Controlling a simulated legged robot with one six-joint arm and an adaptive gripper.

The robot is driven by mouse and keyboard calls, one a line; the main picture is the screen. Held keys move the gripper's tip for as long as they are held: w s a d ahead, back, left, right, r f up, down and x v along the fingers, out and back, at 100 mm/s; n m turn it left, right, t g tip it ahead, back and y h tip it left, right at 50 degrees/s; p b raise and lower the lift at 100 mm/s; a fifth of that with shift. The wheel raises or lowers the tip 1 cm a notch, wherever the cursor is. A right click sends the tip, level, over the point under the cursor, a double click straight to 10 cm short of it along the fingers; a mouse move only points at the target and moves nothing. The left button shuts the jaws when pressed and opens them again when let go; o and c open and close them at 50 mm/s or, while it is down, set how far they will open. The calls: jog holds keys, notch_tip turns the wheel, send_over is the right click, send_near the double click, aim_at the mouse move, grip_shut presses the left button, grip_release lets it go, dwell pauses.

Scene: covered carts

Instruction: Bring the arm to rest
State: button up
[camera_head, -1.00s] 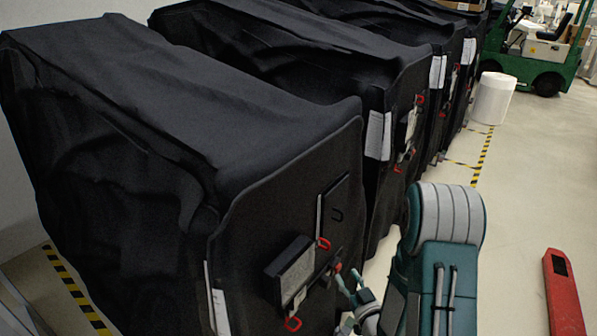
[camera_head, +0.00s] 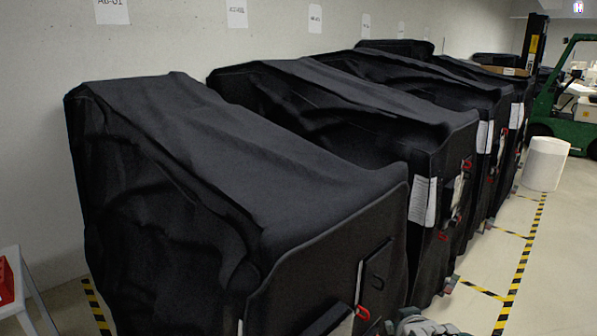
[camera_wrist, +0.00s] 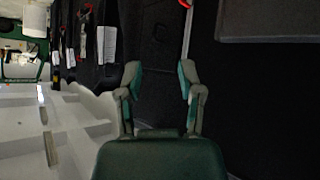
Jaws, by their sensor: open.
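My gripper (camera_wrist: 158,85) shows in the wrist view with its two fingers apart and nothing between them. A dark cart cover fills the space beyond the fingers, with a red hook (camera_wrist: 185,3) at the top edge. In the head view only a small grey part of my arm shows at the bottom edge, in front of the nearest black covered cart (camera_head: 230,160). My gripper's fingers cannot be made out in the head view.
More covered carts (camera_head: 390,110) stand in a row behind the nearest one. A white bin (camera_head: 545,163) and a green forklift (camera_head: 575,110) are at the right. Yellow-black floor tape (camera_head: 519,265) runs beside the carts. A red object (camera_head: 6,282) on a stand is at lower left.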

jog(key=s+a+r+g, duration=0.2)
jog(key=s+r, duration=0.1)
jog(key=s, duration=0.6)
jog(key=s+a+r+m+g+y, duration=0.1)
jog(key=s+a+r+g, duration=0.1)
jog(key=s, duration=0.7)
jog(key=shift+s+a+r+g, duration=0.15)
jog(key=shift+a+r+g, duration=0.25)
jog(key=shift+r, duration=0.45)
dwell(1.1)
